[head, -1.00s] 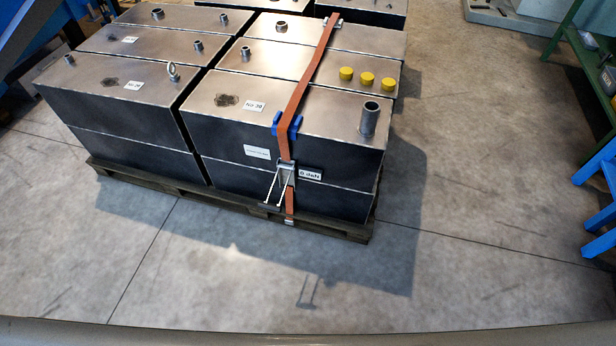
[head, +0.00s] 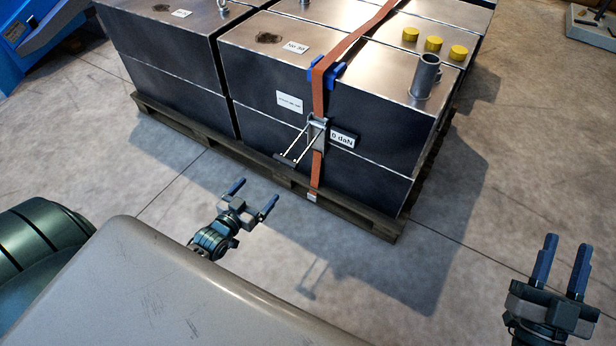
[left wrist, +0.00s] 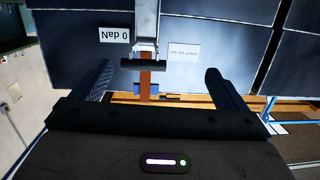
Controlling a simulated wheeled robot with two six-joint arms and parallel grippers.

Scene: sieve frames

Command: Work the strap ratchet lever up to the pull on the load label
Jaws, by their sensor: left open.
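An orange strap (head: 319,95) runs over the dark steel blocks and down the front face of one. Its ratchet (head: 317,130) sits on that face, and the ratchet lever (head: 298,146) sticks out forward and down to a dark cross bar. A plate (head: 343,138) reading "0 daN" is right of the ratchet. A white label (head: 290,102) is left of the strap, its print too small to read. My left gripper (head: 256,190) is open and empty, short of the lever; in the left wrist view the lever's bar (left wrist: 144,64) shows between its fingers. My right gripper (head: 566,243) is open and empty, far right.
The blocks stand on a wooden pallet (head: 270,167) whose front edge lies below the lever. Yellow caps (head: 433,44) and an upright pipe stub (head: 425,77) are on top. Blue equipment (head: 45,35) stands at the upper left.

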